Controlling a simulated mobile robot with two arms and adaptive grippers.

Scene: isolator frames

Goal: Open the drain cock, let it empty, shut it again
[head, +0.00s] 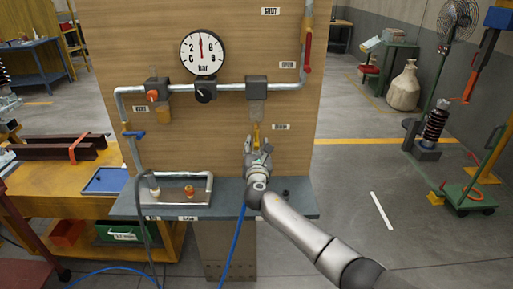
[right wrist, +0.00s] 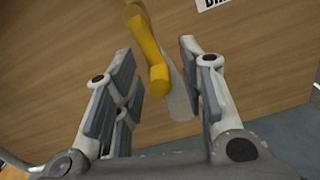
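The drain cock's yellow lever (head: 257,131) hangs on the wooden panel below the grey block (head: 256,88), beside a small label (head: 281,127). In the right wrist view the yellow lever (right wrist: 152,52) stands between the fingers, slanting down, with a pale grey part (right wrist: 180,90) behind it. My right gripper (right wrist: 158,58) is open around the lever, which is nearer the left finger; no firm grip shows. In the head view the right gripper (head: 257,148) hides the cock's lower part. The pressure gauge (head: 202,53) has its needle pointing about straight up. My left gripper is not in view.
A red lever (head: 307,52) lies along the right-hand pipe, near the SHUT and OPEN labels. A black knob (head: 205,92), an orange knob (head: 152,96) and a blue lever (head: 134,134) sit on the pipework. A narrow grey shelf (head: 230,207) juts out below, with a blue hose hanging down.

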